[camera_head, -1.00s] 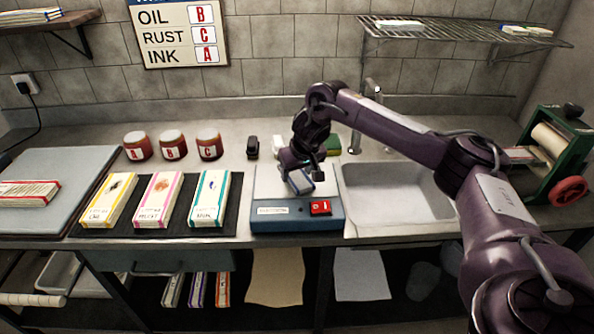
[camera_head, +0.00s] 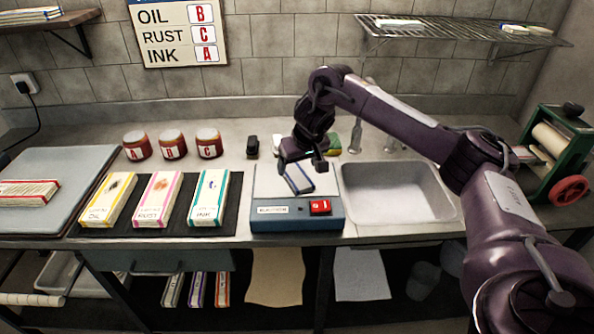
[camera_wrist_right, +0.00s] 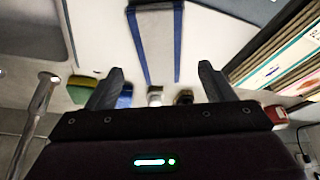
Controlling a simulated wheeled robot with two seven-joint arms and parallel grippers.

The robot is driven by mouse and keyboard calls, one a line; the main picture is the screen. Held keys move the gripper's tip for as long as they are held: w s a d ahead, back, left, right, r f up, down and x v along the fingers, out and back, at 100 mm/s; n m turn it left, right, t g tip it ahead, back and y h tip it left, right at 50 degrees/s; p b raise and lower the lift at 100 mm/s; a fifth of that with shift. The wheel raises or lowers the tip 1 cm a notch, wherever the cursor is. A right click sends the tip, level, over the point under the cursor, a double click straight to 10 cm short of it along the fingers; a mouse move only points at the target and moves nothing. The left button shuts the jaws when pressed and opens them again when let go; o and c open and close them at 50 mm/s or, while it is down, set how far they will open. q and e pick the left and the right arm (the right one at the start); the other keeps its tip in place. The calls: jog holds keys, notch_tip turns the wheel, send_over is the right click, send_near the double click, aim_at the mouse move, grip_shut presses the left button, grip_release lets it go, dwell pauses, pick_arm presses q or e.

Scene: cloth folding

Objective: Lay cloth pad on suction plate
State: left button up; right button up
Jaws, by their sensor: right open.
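The cloth pad, white with blue edge stripes (camera_head: 299,178), lies at a slant on the white top of the suction plate (camera_head: 266,182), right of its middle. The pad also shows in the right wrist view (camera_wrist_right: 156,45), ahead of the fingers. My right gripper (camera_head: 303,165) is open and empty just above the pad; its two spread fingers show in the wrist view (camera_wrist_right: 159,78). The gripper hides the plate's far part in the head view. The plate sits on a blue box with a red switch (camera_head: 320,207). My left gripper is not in view.
Three striped cloth stacks labelled oil (camera_head: 108,200), rust (camera_head: 158,200) and ink (camera_head: 208,198) lie left of the plate. Jars A, B and C (camera_head: 172,144) stand behind them. A sink (camera_head: 398,192) is at the right, with a green roller device (camera_head: 555,150) beyond it.

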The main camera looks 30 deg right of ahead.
jog(key=p+v, duration=0.4)
jog(key=v, duration=0.4)
jog(key=shift+r, duration=0.2)
jog(key=shift+s+a, duration=0.1)
jog(key=shift+a, duration=0.05)
